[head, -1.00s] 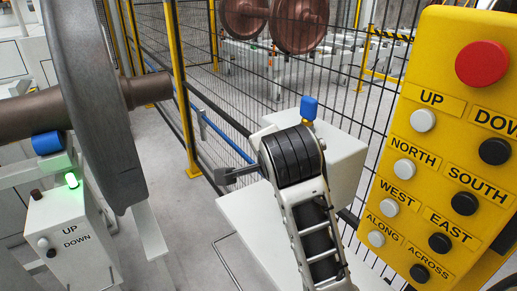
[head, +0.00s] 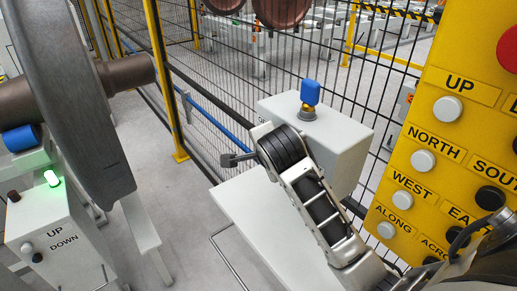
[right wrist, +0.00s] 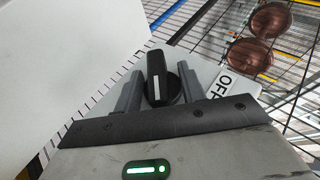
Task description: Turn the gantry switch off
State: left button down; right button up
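The black switch knob (right wrist: 156,78), with a white line along its raised grip, shows in the right wrist view. A white OFF label (right wrist: 222,88) is on the plate to its right. My right gripper (right wrist: 160,70) is open, with one grey finger on each side of the knob's grip. A gap shows at the left finger; contact at the right cannot be told. In the head view my right arm reaches in from the lower right, in front of a pale box (head: 345,150) with a blue-topped fitting (head: 310,93). The knob cannot be made out there. My left gripper is not in view.
The yellow button panel (head: 440,130) stands close on the right. A wire fence (head: 225,75) runs behind the box. A large wheel (head: 75,100) and a small UP/DOWN box (head: 45,235) with a green light are on the left. Clear floor lies between.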

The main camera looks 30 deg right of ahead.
jog(key=shift+w+d+f, duration=0.1)
jog(key=shift+w+f, duration=0.15)
jog(key=c, duration=0.7)
